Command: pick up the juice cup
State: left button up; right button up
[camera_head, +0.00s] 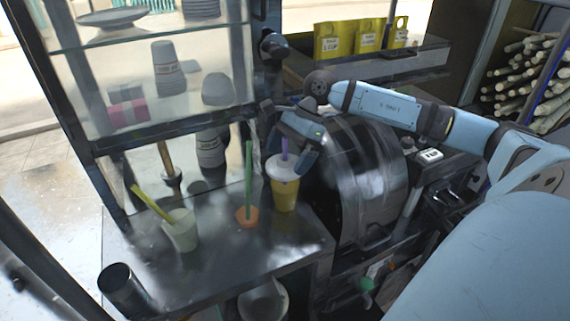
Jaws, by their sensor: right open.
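The juice cup (285,194) is yellow with a pale lid and a purple straw. It stands upright on the metal counter beside the press. My right gripper (290,160) is open at the cup's top, with its fingers pointing down near the lid and straw. One finger shows at the right of the lid; whether it touches the cup I cannot tell. The grey drum-shaped press (362,185) stands just right of the cup. My left gripper is not in view.
An orange cup with a green straw (247,217) stands left of the juice cup. A pale cup with a yellow straw (181,232) is farther left. A glass cabinet (75,100) bounds the back left.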

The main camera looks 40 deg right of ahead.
jog(key=c, duration=1.1)
jog(key=shift+c, duration=0.2)
jog(key=shift+r, duration=0.1)
